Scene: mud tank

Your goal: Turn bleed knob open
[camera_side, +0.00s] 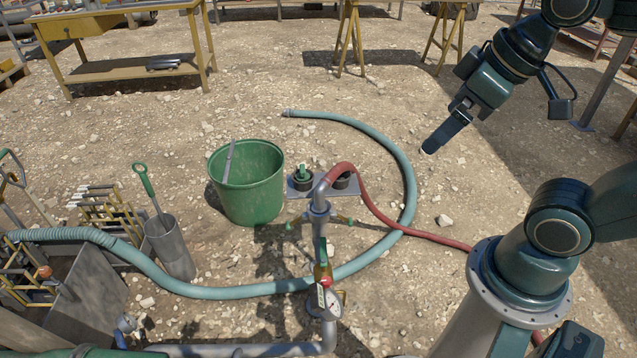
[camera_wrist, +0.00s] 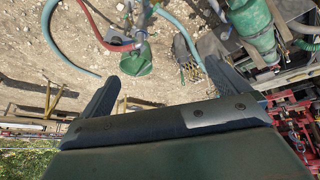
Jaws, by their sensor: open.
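A grey standpipe (camera_side: 319,215) with a gooseneck top stands near the middle of the side view, with small green-tipped handles on both sides. I cannot tell for sure which small part is the bleed knob. My gripper (camera_side: 430,150) hangs to the upper right of the standpipe, well apart from it. In the wrist view, my gripper (camera_wrist: 163,88) has its two fingers wide apart with nothing between them. The standpipe shows at the top there (camera_wrist: 141,18).
A red hose (camera_side: 385,215) runs from the gooseneck towards my base. A teal hose (camera_side: 405,170) curves across the gravel. A green bucket (camera_side: 248,185) stands behind the standpipe, left. A grey cylinder (camera_side: 170,250) holds a green-handled tool.

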